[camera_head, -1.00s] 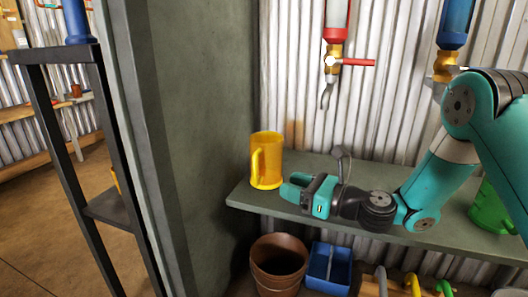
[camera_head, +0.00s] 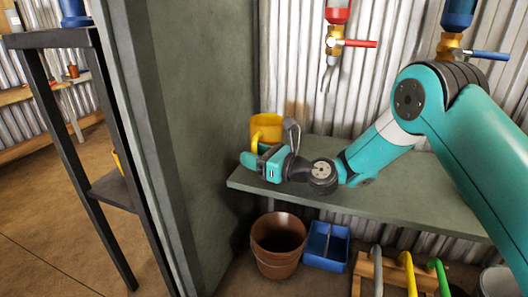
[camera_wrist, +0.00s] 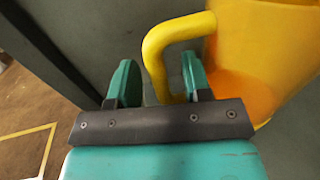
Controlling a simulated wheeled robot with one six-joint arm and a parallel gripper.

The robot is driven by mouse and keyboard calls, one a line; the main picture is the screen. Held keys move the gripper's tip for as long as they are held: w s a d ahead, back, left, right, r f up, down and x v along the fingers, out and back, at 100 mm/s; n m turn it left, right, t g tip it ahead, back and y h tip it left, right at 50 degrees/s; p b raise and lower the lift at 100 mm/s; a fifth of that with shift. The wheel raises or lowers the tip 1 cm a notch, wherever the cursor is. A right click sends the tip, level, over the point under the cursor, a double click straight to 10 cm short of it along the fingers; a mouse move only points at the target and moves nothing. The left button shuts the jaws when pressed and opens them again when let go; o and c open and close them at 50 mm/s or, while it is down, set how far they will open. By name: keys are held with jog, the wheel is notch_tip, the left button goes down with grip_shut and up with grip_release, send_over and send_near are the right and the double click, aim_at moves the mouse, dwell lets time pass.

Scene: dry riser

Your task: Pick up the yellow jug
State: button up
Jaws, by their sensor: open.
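The yellow jug (camera_head: 266,127) stands upright at the left end of the grey shelf (camera_head: 400,190), partly hidden behind my gripper (camera_head: 256,158) in the head view. Its handle faces my gripper. In the wrist view the jug's body (camera_wrist: 265,50) fills the upper right, and its handle (camera_wrist: 160,60) reaches down between the two teal fingers of my gripper (camera_wrist: 158,80). The fingers are open, one on each side of the handle, with a gap to the left finger; whether the right one touches cannot be told.
A dark wall panel (camera_head: 205,120) stands close left of the shelf. A red-handled tap (camera_head: 350,43) and a blue-handled tap (camera_head: 480,54) hang above. Below are a brown pot (camera_head: 278,245), a blue caddy (camera_head: 326,246) and a wooden rack with coloured hooks (camera_head: 400,275).

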grip_shut()
jog(key=shift+r, duration=0.15)
